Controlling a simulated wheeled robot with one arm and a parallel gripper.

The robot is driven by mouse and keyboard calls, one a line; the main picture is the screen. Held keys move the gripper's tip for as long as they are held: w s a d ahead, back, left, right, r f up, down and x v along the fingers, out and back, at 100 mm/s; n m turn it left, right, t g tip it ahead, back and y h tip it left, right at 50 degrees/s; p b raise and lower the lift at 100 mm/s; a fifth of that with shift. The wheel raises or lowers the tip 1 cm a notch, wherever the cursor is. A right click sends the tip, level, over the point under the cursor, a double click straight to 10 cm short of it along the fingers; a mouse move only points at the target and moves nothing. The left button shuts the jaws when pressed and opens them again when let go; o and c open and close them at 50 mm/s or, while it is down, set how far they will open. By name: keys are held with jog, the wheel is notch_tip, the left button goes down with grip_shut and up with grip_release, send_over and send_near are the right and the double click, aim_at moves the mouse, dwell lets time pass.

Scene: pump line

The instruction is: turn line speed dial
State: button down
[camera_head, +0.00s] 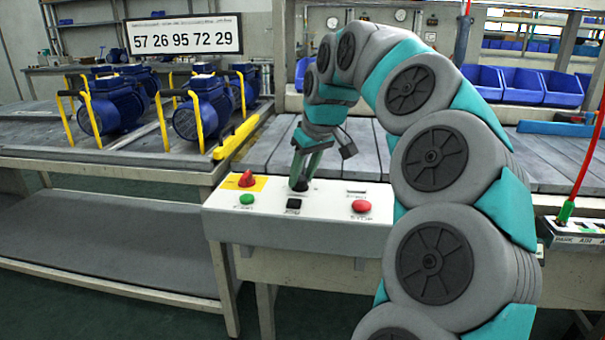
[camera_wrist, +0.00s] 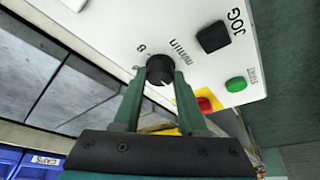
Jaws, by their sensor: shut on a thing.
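The line speed dial is a black round knob (camera_wrist: 160,69) on the white control panel (camera_head: 330,197). My gripper (camera_head: 299,184) reaches down to the panel from above. In the wrist view its two green fingers (camera_wrist: 159,82) are closed on opposite sides of the knob. The dial also shows as a small dark shape under the fingertips (camera_head: 298,186) in the head view, mostly hidden. The dial's pointer mark is too small to read.
Close by on the panel are a black jog button (camera_head: 293,203), a green start button (camera_head: 246,199), a red stop button (camera_head: 361,206) and a red knob on yellow (camera_head: 246,180). Blue pumps (camera_head: 203,108) with yellow handles stand left. Blue bins (camera_head: 522,86) sit behind the conveyor.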

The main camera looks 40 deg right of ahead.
jog(key=shift+c, duration=2.3)
grip_release()
jog(key=v, duration=0.7)
jog(key=shift+r+b, duration=0.35)
jog(key=shift+r, duration=0.05)
jog(key=shift+s, duration=0.15)
jog(key=shift+a, duration=0.15)
